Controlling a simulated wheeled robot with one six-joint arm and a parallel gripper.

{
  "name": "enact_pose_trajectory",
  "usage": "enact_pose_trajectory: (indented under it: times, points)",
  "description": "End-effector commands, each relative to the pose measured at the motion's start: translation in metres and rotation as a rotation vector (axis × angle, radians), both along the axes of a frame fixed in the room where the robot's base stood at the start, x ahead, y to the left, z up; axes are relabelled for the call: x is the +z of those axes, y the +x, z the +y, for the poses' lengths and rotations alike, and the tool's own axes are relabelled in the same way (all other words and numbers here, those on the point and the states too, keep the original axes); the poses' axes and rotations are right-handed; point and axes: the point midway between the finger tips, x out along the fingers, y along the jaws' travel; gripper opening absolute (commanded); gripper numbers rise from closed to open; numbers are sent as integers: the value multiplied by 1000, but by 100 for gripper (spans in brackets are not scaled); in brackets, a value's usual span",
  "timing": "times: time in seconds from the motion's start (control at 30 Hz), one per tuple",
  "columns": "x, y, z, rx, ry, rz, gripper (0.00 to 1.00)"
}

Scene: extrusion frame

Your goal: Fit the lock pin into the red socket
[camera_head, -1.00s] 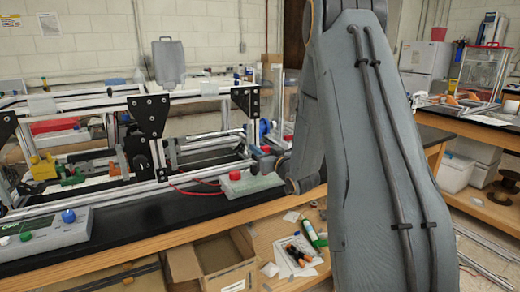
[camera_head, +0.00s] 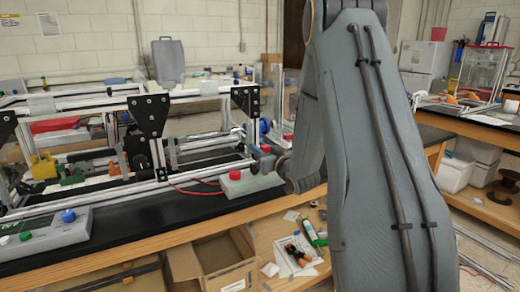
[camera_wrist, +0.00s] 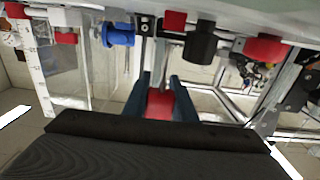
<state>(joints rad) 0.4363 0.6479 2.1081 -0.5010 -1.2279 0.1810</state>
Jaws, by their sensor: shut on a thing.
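My gripper (camera_wrist: 161,97) shows in the wrist view with two dark blue-grey fingers shut on a red piece, which I take to be the lock pin (camera_wrist: 160,104). Only the red end of it shows; the rest is hidden between the fingers and behind my dark wrist housing. Several red parts are beyond it: a red block (camera_wrist: 175,20) and a rounded red knob (camera_wrist: 267,48). I cannot tell which one is the red socket. In the head view my arm reaches down to the bench's right end, where the fingers are too small to make out.
The aluminium extrusion frame (camera_head: 150,102) with black corner plates stands on the black bench. A red-topped box (camera_head: 236,174) sits near its right end. A control box (camera_head: 45,228) is at left. In the wrist view, a blue spool (camera_wrist: 118,35) and a black cylinder (camera_wrist: 200,45) flank the red block.

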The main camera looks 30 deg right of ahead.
Motion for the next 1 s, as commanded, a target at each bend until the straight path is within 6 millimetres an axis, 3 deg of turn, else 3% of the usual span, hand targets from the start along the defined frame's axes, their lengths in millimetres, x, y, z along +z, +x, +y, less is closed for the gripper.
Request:
enact_pose_trajectory:
  times: [1.0]
  points:
    - [-13, 0, 0, 0, 0, 0, 2]
